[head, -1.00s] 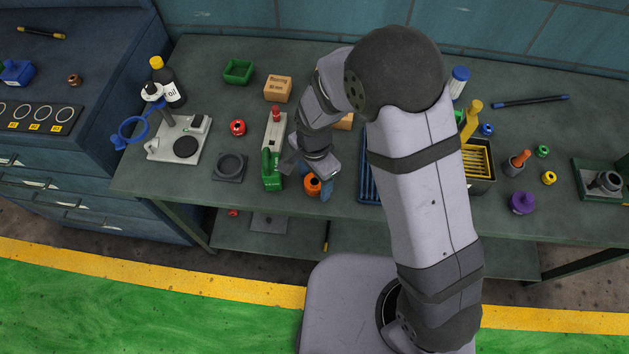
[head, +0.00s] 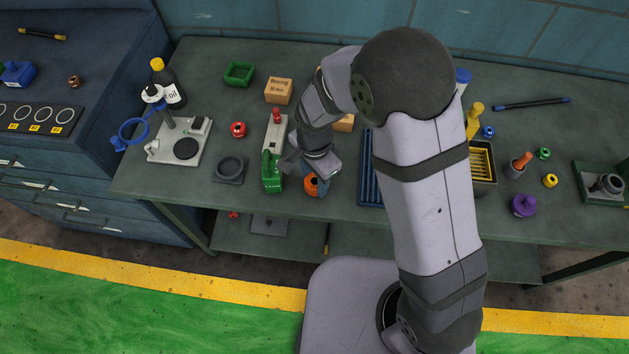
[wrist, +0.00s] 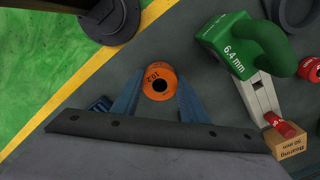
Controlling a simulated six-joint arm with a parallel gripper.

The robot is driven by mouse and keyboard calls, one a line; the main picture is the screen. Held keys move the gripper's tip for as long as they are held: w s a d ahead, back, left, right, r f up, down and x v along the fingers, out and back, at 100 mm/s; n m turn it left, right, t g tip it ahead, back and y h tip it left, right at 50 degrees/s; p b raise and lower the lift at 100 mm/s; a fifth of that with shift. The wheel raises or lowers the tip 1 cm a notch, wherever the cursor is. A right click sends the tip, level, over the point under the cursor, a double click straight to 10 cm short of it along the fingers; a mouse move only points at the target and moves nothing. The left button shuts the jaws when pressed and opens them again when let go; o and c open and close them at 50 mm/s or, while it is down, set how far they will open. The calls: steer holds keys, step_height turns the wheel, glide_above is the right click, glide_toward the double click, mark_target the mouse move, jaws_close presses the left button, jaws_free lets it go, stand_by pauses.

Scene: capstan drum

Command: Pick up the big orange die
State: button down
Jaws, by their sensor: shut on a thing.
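The big orange die (head: 311,184) is a round orange piece with a dark central hole. It is at the front edge of the bench, just below my gripper (head: 317,190) in the head view. In the wrist view the orange die (wrist: 160,82) sits between the tips of the two blue fingers of my gripper (wrist: 159,92), with printed marks on its side. My gripper is shut on it. In the head view the wrist partly hides the fingers. I cannot tell whether the die still touches the bench.
A dark ring block (head: 230,169) lies farther left. A blue ribbed tray (head: 369,185) is to the right. The bench's front edge is close.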

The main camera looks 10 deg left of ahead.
step_height(320, 180, up, 9)
steer(key=b, duration=0.2)
stand_by(0.3)
